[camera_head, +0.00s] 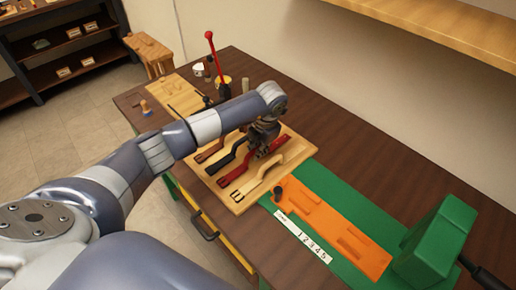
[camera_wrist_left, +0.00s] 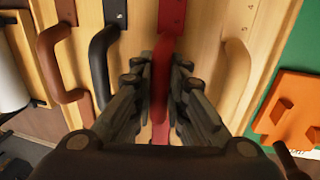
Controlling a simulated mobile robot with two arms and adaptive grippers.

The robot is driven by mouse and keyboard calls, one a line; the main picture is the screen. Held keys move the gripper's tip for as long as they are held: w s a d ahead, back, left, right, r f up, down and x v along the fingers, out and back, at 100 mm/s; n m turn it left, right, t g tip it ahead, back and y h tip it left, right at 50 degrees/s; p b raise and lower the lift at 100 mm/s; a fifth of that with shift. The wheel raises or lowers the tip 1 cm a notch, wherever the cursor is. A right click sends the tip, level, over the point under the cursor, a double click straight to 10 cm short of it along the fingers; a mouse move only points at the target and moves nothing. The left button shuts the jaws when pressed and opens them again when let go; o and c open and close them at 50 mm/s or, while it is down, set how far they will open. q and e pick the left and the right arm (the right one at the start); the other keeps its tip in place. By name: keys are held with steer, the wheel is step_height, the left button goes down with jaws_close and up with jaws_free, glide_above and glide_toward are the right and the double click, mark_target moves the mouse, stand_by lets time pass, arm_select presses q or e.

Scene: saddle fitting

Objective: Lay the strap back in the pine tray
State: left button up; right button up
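The pine tray (camera_head: 293,179) lies on the brown bench with several straps in it side by side: brown, black, red and cream. My left gripper (camera_head: 262,136) is over the tray, pointing down at the red strap (camera_head: 247,176). In the left wrist view the fingers (camera_wrist_left: 161,75) lie close along both sides of the red strap's raised middle (camera_wrist_left: 161,92) and look shut on it. The strap is lined up with its neighbours; whether it rests fully on the tray floor is hidden. My right gripper is not in view.
The black strap (camera_head: 228,160) and cream strap (camera_head: 262,180) flank the red one closely. A green mat with an orange board (camera_head: 325,222) and a green block (camera_head: 435,240) lie right of the tray. A red-handled lever (camera_head: 213,55) stands behind.

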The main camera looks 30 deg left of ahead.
arm_select(q)
steer(key=o, duration=0.4)
steer(key=shift+r, duration=0.25)
steer(key=shift+s+d+r+b, duration=0.15)
steer(key=shift+d+r+b, duration=0.35)
steer(key=shift+r, duration=1.4)
steer(key=shift+s+d+r+b, duration=0.1)
steer(key=shift+d+r+b, duration=0.35)
steer(key=shift+r, duration=1.5)
steer(key=shift+s+d+r+b, duration=0.2)
steer(key=shift+r+b, duration=0.5)
steer(key=shift+r, duration=1.2)
